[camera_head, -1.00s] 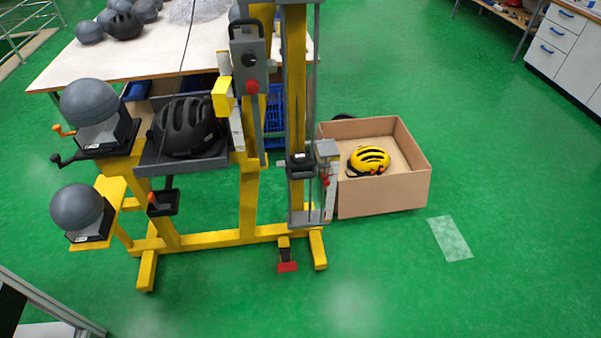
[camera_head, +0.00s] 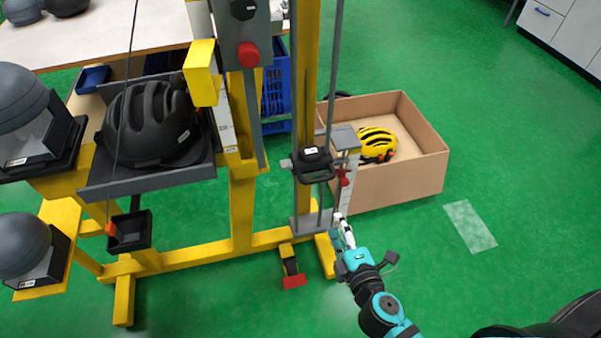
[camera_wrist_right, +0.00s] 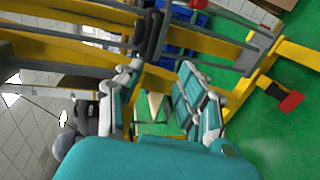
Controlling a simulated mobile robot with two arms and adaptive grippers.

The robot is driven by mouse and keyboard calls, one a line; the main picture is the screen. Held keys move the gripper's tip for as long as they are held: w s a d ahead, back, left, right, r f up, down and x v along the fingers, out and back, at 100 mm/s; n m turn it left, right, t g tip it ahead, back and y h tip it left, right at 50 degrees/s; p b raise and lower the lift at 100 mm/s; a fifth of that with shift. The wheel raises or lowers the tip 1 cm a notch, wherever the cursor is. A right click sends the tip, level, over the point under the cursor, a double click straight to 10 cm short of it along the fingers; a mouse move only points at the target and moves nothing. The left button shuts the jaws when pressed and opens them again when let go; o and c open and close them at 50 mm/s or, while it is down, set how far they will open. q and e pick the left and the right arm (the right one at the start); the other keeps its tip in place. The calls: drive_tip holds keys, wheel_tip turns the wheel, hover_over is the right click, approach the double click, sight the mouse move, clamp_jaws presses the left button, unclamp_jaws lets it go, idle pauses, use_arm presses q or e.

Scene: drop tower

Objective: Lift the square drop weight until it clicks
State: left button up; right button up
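The square drop weight (camera_head: 312,161) is a dark block with a black handle bar, low on the yellow upright of the drop tower (camera_head: 303,90), between thin grey rails. My right gripper (camera_head: 342,224) is below it and a little to the right, apart from it. In the right wrist view my right gripper (camera_wrist_right: 158,92) has its fingers spread with nothing held between them. A dark block on the yellow upright, which looks like the drop weight (camera_wrist_right: 150,35), shows beyond the fingertips there. My left gripper is not in view.
A cardboard box (camera_head: 415,180) with a yellow helmet (camera_head: 376,144) stands right of the tower. A black helmet (camera_head: 150,122) sits on a grey tray at left. A control box with a red button (camera_head: 248,54) is above.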

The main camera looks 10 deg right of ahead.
sight(319, 178)
drive_tip(key=x, duration=0.5)
drive_tip(key=r+x, duration=0.1)
drive_tip(key=x, duration=0.5)
drive_tip(key=p+x, duration=0.1)
drive_tip(key=x, duration=0.4)
drive_tip(key=shift+w+r, duration=0.15)
drive_tip(key=shift+w, duration=0.4)
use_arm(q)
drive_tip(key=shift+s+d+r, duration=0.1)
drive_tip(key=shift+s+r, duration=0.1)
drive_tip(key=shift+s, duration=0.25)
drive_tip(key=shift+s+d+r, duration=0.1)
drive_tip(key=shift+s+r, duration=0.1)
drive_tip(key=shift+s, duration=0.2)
use_arm(e)
drive_tip(key=shift+w, duration=0.1)
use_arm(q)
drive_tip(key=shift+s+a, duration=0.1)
use_arm(e)
clamp_jaws()
drive_tip(key=shift+f, duration=0.2)
